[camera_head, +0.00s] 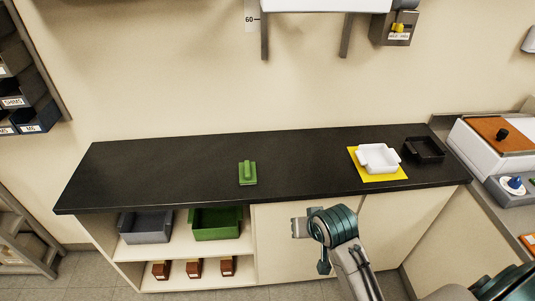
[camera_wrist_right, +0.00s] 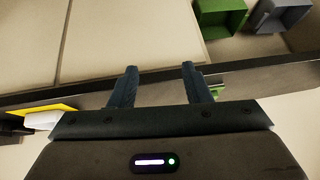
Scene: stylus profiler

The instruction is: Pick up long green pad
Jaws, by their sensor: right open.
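The long green pad (camera_head: 248,173) lies on the black countertop (camera_head: 200,165), left of its middle, with a raised narrow ridge on its top. My right gripper (camera_wrist_right: 157,72) is open and empty in the wrist view, its two dark fingers spread. In the head view my right arm reaches up from the bottom, its end in front of the cabinet, right of the pad and nearer the camera. A small green bit beside the right-hand finger in the wrist view appears to be the pad, mostly hidden. My left gripper is not in view.
A white tray (camera_head: 378,157) sits on a yellow mat (camera_head: 384,177), with a black tray (camera_head: 424,149) to its right. A green bin (camera_head: 216,225) and a grey bin (camera_head: 146,228) stand on the shelf below. The countertop around the pad is clear.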

